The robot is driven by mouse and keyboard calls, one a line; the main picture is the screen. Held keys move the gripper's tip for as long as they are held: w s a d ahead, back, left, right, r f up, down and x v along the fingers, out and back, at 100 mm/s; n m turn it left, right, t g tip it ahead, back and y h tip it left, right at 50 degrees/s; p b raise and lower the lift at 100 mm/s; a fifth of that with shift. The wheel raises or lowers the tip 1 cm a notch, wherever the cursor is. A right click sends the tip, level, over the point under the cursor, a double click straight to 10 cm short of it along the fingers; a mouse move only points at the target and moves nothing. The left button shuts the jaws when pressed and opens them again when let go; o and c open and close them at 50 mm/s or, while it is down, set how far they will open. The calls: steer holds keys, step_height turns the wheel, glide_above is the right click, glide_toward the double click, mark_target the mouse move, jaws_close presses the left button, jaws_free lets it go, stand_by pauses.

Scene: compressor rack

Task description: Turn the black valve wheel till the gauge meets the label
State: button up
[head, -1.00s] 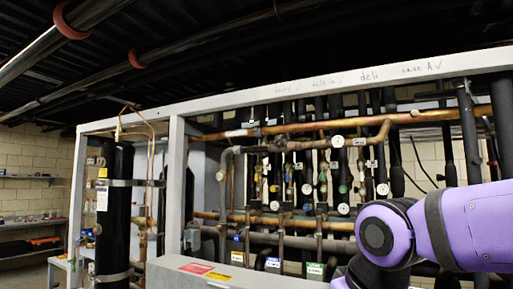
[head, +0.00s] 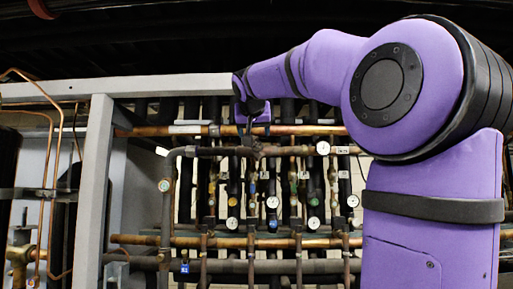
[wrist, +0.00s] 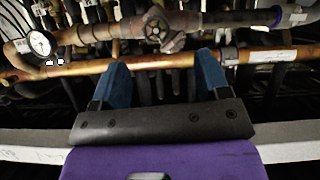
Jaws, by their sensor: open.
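A dark, weathered valve wheel (wrist: 157,30) sits on a pipe at the top middle of the wrist view, just beyond my fingertips. In the head view the valve wheel (head: 256,151) is small and partly hidden behind my gripper. My gripper (wrist: 163,62) is open and empty, its two blue fingers apart. In the head view my gripper (head: 249,130) hangs in front of the upper pipes. A round white gauge (wrist: 38,44) is on the same pipe run. It also shows in the head view (head: 323,148), with a small white label (head: 343,150) beside it. Its reading is too small to tell.
A grey frame post (head: 92,190) and top beam (head: 180,88) border the pipe rack. The beam (wrist: 40,145) crosses under my gripper in the wrist view. A copper pipe (wrist: 150,62) runs close behind the fingers. Several more gauges hang lower in the rack.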

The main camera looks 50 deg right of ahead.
mark_target(256, 144)
steer(key=x, duration=0.3)
steer(key=r+x, duration=0.1)
steer(key=x, duration=0.3)
steer(key=d+x, duration=0.1)
steer(key=x, duration=0.3)
steer(key=shift+a+r, duration=0.1)
steer(key=shift+r, duration=0.15)
steer(key=shift+c, duration=0.4)
steer(key=c, duration=0.8)
steer(key=shift+c, duration=0.2)
steer(key=shift+h, duration=0.3)
